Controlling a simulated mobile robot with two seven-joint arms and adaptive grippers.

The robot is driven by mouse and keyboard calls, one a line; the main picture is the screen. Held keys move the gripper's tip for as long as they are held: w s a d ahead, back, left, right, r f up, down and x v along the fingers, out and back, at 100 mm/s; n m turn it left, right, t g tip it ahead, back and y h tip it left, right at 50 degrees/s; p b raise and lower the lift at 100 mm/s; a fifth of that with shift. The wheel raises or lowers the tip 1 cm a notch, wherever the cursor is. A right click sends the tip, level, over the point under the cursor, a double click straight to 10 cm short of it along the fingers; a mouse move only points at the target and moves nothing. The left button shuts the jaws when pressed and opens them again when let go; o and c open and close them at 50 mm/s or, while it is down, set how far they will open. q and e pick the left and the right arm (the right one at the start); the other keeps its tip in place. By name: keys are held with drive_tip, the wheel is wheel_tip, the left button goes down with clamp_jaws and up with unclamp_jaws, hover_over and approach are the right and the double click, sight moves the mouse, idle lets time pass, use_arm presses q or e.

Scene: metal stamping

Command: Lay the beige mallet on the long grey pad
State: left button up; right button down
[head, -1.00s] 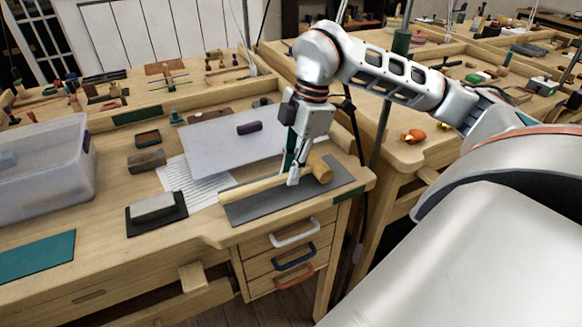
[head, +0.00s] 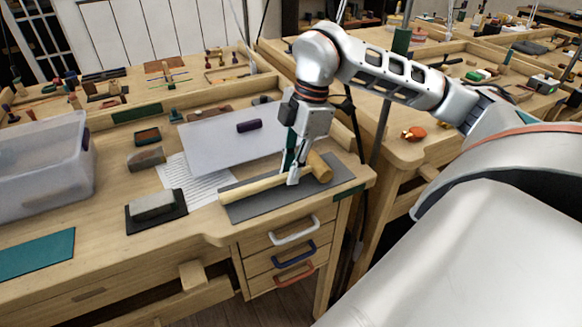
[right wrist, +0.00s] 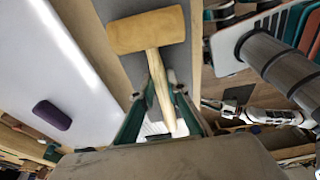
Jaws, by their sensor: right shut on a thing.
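The beige mallet (head: 252,188) lies along the long grey pad (head: 288,203) at the right front of the workbench, its head at the right and its handle end reaching the pad's left edge. Whether it rests fully on the pad or hangs slightly above it I cannot tell. My right gripper (head: 293,180) is shut on the mallet's handle close to the head. In the right wrist view the mallet's head (right wrist: 147,30) shows over the grey pad (right wrist: 178,62), with the handle running between the fingers (right wrist: 162,108).
A pale board (head: 215,135) with a dark purple block (head: 249,126) lies behind the pad. A striped sheet (head: 190,185), a grey block on a dark base (head: 155,207) and a clear bin (head: 40,170) stand to the left. Drawers (head: 290,255) are below the bench's front edge.

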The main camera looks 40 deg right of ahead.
idle(0.4)
drive_tip(key=c, duration=1.9)
unclamp_jaws()
drive_tip(key=shift+c, duration=1.2)
drive_tip(key=shift+p+v, duration=2.35)
drive_tip(key=shift+v, duration=0.7)
drive_tip(key=shift+s+f, duration=0.1)
